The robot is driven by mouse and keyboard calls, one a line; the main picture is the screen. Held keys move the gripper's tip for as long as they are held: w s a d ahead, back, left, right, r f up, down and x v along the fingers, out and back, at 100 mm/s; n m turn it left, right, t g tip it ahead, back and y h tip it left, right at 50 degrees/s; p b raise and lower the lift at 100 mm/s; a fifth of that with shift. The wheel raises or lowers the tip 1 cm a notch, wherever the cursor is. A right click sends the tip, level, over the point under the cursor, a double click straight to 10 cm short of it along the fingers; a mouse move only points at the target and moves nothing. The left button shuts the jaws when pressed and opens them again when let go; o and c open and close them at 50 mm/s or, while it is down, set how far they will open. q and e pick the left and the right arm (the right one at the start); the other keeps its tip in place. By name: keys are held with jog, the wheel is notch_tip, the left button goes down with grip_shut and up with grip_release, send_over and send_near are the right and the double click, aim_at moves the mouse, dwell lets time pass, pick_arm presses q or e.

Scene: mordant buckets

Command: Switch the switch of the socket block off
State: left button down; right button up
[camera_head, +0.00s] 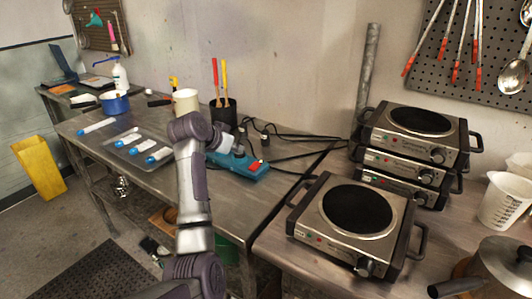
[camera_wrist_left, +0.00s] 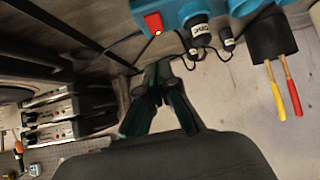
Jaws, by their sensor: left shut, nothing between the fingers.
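The blue socket block (camera_head: 238,168) lies on the steel table in the middle of the head view, with plugs and black cables on it. Its red switch (camera_head: 255,167) is at the right end. In the left wrist view the socket block (camera_wrist_left: 175,12) is at the top edge, partly cut off. The red switch (camera_wrist_left: 153,22) shows there with a small bright light at its edge. My left gripper (camera_head: 238,146) is above and beside the block, partly hidden by its own wrist. In the wrist view its fingers (camera_wrist_left: 160,74) are together and empty, apart from the switch.
Hot plates (camera_head: 345,222) stand to the right, some stacked (camera_head: 415,150) behind. A black pot with red and yellow handled tools (camera_head: 223,114) and a beige container (camera_head: 186,101) stand behind my wrist. Cables (camera_head: 290,137) run across the table. A tray (camera_head: 128,143) lies left.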

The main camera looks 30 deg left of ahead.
pick_arm(q)
send_over(253, 167)
jog(key=f, duration=0.3)
jog(key=f+p, duration=0.1)
jog(key=shift+s+f, duration=0.25)
jog(key=shift+s, duration=0.1)
jog(key=f, duration=0.3)
jog(key=shift+w+f, duration=0.15)
jog(key=shift+w, duration=0.2)
jog(key=shift+f, duration=0.5)
pick_arm(e)
jog(key=s, duration=0.1)
jog(key=s+r, duration=0.1)
jog(key=shift+s+r, duration=0.25)
jog(key=shift+s, duration=0.1)
jog(key=shift+w, duration=0.1)
